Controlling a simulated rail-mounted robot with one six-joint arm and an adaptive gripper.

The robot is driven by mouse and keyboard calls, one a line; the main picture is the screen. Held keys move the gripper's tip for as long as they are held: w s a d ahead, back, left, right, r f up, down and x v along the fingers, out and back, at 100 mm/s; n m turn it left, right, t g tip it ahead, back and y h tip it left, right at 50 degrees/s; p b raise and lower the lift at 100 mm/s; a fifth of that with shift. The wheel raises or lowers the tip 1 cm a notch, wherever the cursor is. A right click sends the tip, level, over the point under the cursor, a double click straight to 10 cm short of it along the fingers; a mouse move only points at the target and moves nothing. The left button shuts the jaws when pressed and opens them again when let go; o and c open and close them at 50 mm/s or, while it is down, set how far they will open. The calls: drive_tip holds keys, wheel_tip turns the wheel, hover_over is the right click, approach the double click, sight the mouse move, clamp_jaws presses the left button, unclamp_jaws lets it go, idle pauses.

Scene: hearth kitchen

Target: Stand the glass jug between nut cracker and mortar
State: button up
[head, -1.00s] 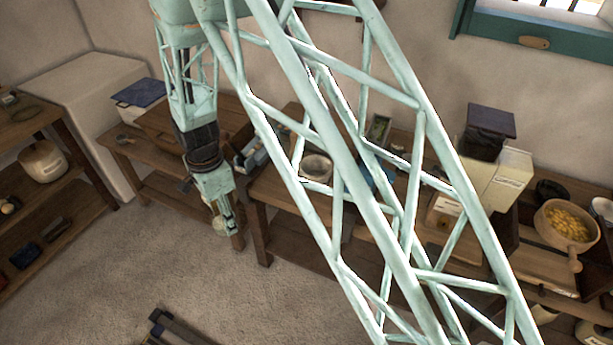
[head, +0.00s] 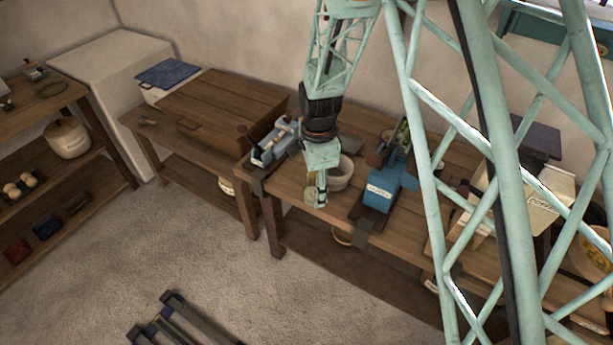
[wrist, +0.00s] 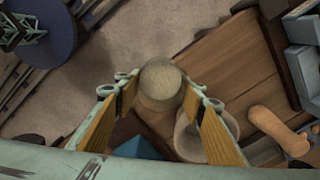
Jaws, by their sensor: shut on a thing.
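My gripper (head: 316,190) is shut on the glass jug, which shows as a pale, see-through round body (wrist: 160,82) between the yellow finger pads in the wrist view. In the head view the held jug is small and mostly covered by the gripper. The mortar, a pale grey bowl (head: 341,174), stands on the table just behind my gripper; it also shows in the wrist view (wrist: 219,142), below right of the jug. A grey metal device (head: 274,143), possibly the nut cracker, stands left of the mortar. The jug appears near the table's front edge, above the table top.
A blue labelled device (head: 382,188) stands right of the mortar. The wooden table (head: 290,185) has some bare top between the grey device and the mortar. My arm's lattice covers much of the right side.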

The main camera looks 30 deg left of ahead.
drive_tip(key=shift+w+d, duration=0.15)
drive_tip(key=shift+w, duration=0.05)
idle(0.6)
drive_tip(key=w+a, duration=0.2)
drive_tip(key=a, duration=0.2)
drive_tip(key=w+a+f, duration=0.1)
drive_tip(key=w+a, duration=0.1)
drive_tip(key=a, duration=0.3)
drive_tip(key=w+a, duration=0.3)
drive_tip(key=a, duration=0.1)
drive_tip(key=shift+a+f, duration=0.25)
drive_tip(key=shift+a, duration=0.05)
drive_tip(key=shift+w+a, duration=0.1)
drive_tip(key=shift+a, duration=0.25)
drive_tip(key=shift+f, duration=1.75)
drive_tip(key=shift+f, duration=0.1)
